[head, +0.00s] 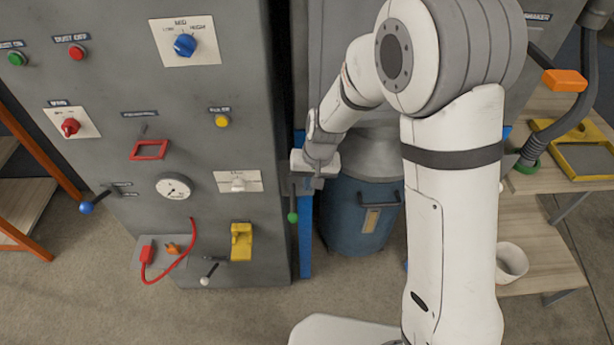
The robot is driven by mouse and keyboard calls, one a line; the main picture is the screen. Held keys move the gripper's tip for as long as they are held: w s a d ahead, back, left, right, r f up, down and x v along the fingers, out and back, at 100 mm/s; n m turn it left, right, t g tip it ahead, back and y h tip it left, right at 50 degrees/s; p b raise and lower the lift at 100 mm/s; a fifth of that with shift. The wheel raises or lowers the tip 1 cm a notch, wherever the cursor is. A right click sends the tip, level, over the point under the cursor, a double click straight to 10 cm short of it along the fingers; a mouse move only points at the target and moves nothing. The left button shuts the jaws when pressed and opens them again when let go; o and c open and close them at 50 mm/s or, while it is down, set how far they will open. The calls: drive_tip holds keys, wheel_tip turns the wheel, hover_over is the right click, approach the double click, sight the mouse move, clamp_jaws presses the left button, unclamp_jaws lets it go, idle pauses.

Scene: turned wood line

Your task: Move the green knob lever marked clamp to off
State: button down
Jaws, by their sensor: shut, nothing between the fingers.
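The green knob lever (292,216) is at the right edge of the grey machine panel, in front of a blue upright. Its dark rod hangs down with the green knob at the lower end. My gripper (302,165) is shut and empty, just above and beside the top of the rod. Whether it touches the lever cannot be told from this view. My gripper and wrist cover the area above the rod, and no clamp or off marking can be read there.
The grey panel (210,100) carries a blue knob (185,45), a gauge (174,187), a yellow block (241,242) and a white-knobbed lever (206,280). A blue-knobbed lever (88,207) sticks out left. A blue drum (355,215) stands right of the green knob. Floor in front is clear.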

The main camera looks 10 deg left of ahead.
sight(293, 205)
wheel_tip(293, 205, down, 8)
drive_tip(key=s+a, duration=0.2)
drive_tip(key=shift+p, duration=0.3)
drive_tip(key=shift+w+a+f, duration=0.1)
